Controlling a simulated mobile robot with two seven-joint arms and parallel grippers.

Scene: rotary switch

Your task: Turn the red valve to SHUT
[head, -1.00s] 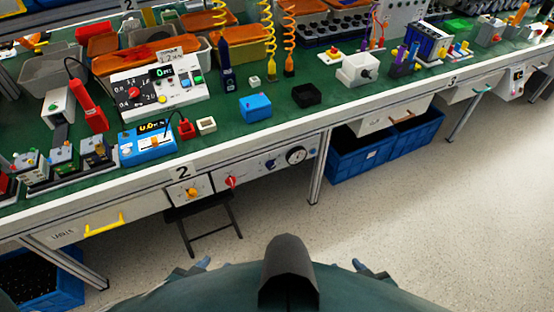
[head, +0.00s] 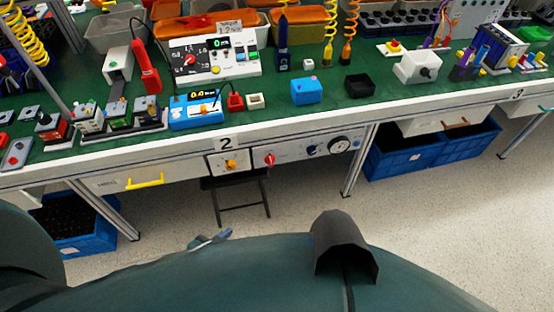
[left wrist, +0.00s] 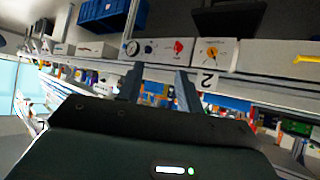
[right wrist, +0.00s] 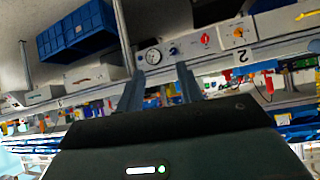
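The red valve (head: 269,160) is a small red knob on the white panel under the bench's front edge, right of the number 2 label. It also shows in the left wrist view (left wrist: 178,47) and the right wrist view (right wrist: 206,39), both upside down. Its markings are too small to read. My left gripper (head: 210,238) is in front of and below the panel, apart from the valve; its fingers are spread and empty in the left wrist view (left wrist: 158,73). My right gripper (right wrist: 158,72) is open and empty in its wrist view, away from the valve.
A yellow knob (head: 230,163) is left of the valve; a blue knob (head: 311,150) and a round gauge (head: 339,146) are right of it. A dark stool (head: 243,203) stands beneath. Blue crates (head: 405,160) sit under the bench at right. Floor before the bench is clear.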

